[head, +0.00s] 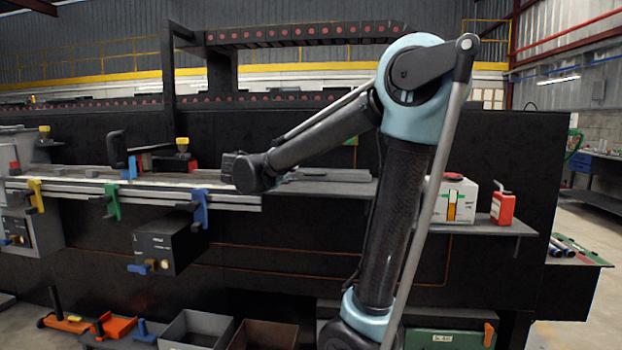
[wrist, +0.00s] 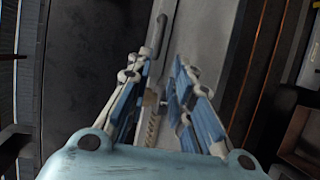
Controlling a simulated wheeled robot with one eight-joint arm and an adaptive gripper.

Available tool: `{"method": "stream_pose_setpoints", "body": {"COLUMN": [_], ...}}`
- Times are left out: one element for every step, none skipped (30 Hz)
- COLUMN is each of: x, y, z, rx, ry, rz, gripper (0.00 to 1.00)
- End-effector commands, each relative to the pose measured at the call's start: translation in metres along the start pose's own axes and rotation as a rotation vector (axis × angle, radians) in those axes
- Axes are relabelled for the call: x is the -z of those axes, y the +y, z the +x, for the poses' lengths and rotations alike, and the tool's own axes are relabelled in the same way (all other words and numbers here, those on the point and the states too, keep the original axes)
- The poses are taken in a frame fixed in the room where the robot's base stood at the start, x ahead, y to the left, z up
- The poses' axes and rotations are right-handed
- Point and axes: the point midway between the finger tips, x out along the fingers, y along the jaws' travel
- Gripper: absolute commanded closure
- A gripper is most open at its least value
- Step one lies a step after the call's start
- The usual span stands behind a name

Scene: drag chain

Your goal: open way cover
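The grey way cover (head: 325,187) appears to be the flat plates along the machine's ledge, partly behind my arm in the head view. A smooth grey surface that looks like it fills the middle of the wrist view (wrist: 208,35). A dark upright handle (head: 117,150) stands on the ledge to the left. A long narrow bar or handle (wrist: 160,35) lies beyond my fingertips in the wrist view; I cannot tell if it is the same one. My gripper (wrist: 158,72) has its fingers apart with a gap between them. The head view does not show the fingers clearly.
Yellow, green and blue clamps (head: 112,202) line the ledge's front edge. A dark box (head: 168,245) hangs below it. A white box (head: 455,202) and a red bottle (head: 503,207) stand on the shelf at right. Open bins (head: 198,330) sit low in front.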

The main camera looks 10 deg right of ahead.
Motion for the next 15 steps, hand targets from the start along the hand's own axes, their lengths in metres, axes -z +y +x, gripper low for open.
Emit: {"method": "stream_pose_setpoints", "body": {"x": [-0.001,-0.002,-0.002,-0.002,-0.002,-0.002,-0.002,-0.003,-0.003,-0.003,-0.003,-0.003,-0.003,-0.003,-0.003], "y": [0.0,0.0,0.0,0.0,0.0,0.0,0.0,0.0,0.0,0.0,0.0,0.0,0.0,0.0,0.0], "z": [0.007,0.012,0.018,0.022,0.026,0.032,0.036,0.04,0.046,0.05,0.054,0.06,0.064,0.069,0.075], "rx": [0.001,0.001,0.001,0.001,0.002,0.002,0.002,0.002,0.002,0.002,0.002,0.002,0.002,0.002,0.002], "ry": [-0.004,-0.005,-0.006,-0.006,-0.006,-0.006,-0.006,-0.006,-0.006,-0.006,-0.006,-0.006,-0.006,-0.006,-0.006], "rz": [0.001,0.001,0.002,0.002,0.002,0.003,0.003,0.003,0.003,0.002,0.002,0.002,0.002,0.002,0.002], "gripper": [0.79,0.79,0.79,0.79,0.79,0.79,0.79,0.79,0.79,0.79,0.79,0.79,0.79,0.79,0.79]}}
